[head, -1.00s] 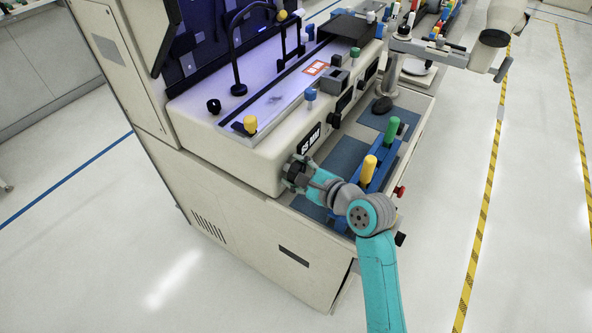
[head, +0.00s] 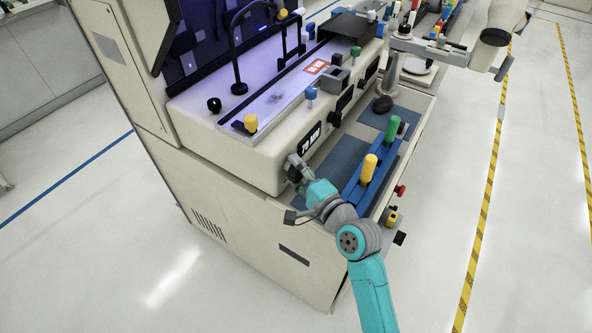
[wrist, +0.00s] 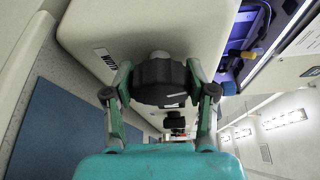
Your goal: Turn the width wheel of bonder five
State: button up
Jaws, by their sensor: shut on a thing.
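The width wheel (wrist: 158,76) is a dark ribbed knob with a small pale mark on its rim, on the cream front of the bonder (head: 240,140). In the wrist view, my gripper (wrist: 160,92) has one finger on each side of the wheel and is shut on it. In the head view, my gripper (head: 297,172) reaches the lower left of the front panel and largely hides the wheel. The black display (head: 311,139) just above seems to read 70 MM. No bonder number is readable.
Below the panel, a shelf holds a blue rail with a yellow handle (head: 369,167) and a green handle (head: 390,130). A red button (head: 400,190) sits on its front edge. The floor aisle in front is clear.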

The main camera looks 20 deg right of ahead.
dwell(0.3)
jog(key=o, duration=1.2)
jog(key=shift+v, duration=3.75)
jog(key=shift+f, duration=0.1)
